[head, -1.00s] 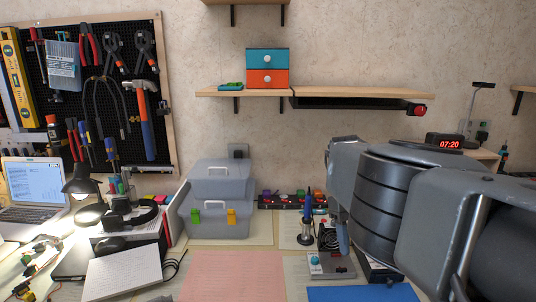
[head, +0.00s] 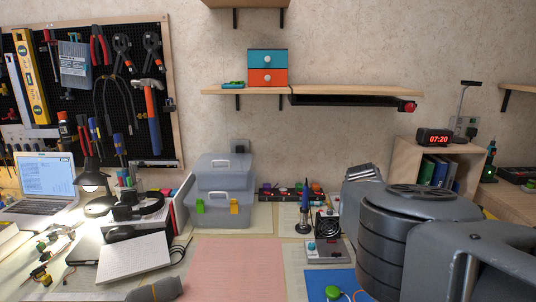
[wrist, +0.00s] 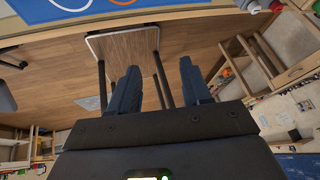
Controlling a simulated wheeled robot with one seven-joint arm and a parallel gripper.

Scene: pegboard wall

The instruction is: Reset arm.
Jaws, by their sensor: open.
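My gripper (wrist: 160,92) shows in the wrist view with its two dark fingers spread apart and nothing between them. Beyond the fingers are a wooden floor (wrist: 190,62) and a small table or stool (wrist: 122,42) with dark legs. In the head view my arm's thick grey links fill the lower right, over the right part of the workbench. My gripper cannot be made out clearly in the head view.
The bench holds a grey toolbox (head: 222,213), a lamp (head: 92,180), a laptop (head: 45,180), a soldering iron (head: 304,212) and a blue mat (head: 318,282). A pink mat (head: 238,270) in the middle is bare. A shelf (head: 225,91) and pegboard (head: 75,130) are on the wall.

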